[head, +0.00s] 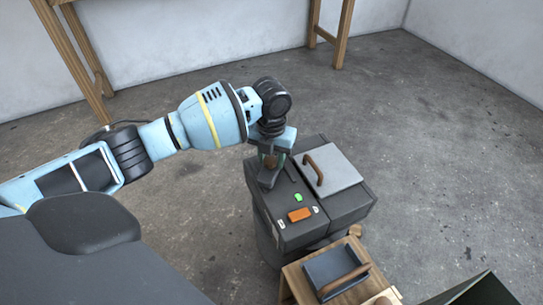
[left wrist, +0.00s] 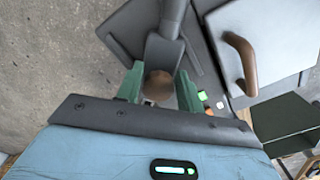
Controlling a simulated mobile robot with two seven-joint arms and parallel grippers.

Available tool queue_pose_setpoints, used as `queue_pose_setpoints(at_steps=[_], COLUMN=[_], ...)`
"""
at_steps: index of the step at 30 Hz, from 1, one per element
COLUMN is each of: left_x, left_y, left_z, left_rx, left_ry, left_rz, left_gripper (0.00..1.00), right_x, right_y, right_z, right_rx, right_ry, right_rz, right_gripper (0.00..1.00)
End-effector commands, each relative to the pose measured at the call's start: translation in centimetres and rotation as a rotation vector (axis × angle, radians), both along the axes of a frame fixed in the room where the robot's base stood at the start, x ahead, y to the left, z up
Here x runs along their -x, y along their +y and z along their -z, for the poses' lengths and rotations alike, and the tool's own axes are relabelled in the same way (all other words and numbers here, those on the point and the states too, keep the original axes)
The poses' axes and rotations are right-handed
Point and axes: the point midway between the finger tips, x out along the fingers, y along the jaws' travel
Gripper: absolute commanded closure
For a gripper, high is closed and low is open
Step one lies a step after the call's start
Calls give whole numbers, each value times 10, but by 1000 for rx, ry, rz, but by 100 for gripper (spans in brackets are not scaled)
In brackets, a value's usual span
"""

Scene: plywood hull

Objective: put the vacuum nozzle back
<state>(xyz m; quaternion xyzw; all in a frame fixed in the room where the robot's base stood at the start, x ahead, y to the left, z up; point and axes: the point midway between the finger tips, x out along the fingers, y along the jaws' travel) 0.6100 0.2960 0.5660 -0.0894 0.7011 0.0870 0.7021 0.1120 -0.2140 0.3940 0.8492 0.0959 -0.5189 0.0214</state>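The vacuum (head: 335,212) is a dark grey box on the floor. It has a lighter lid (head: 330,168) with a brown handle, a green button and an orange switch. My left gripper (head: 271,158) is over the left part of its top. In the left wrist view its green fingers (left wrist: 159,88) are closed on the round brown grip of the dark grey vacuum nozzle (left wrist: 168,45). The nozzle's flat foot (head: 268,178) shows just below the gripper in the head view. Whether it rests on the vacuum or hangs just above it, I cannot tell. My right gripper is out of view.
A small wooden stand (head: 296,283) in front of the vacuum bears a dark box (head: 332,266) with a brown handle. A dark open bin (head: 478,291) is at the bottom right. Wooden table legs (head: 340,38) stand at the back. The concrete floor to the right is clear.

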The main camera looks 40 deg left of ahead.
Motion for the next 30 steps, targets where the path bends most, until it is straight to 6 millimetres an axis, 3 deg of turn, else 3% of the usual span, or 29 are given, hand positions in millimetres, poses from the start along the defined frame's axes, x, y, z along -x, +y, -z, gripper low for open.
queue_pose_setpoints(at_steps=[3, 14, 30], left_x=[0, 0, 0], left_y=[0, 0, 0], left_z=[0, -4, -101], left_rx=[0, 0, 1], left_ry=[1, 0, -3], left_rz=[0, 0, 0], left_gripper=[47, 47, 47], right_x=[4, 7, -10], right_y=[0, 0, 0], right_z=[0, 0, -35], right_rx=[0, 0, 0], right_ry=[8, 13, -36], right_rz=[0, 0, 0], right_gripper=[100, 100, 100])
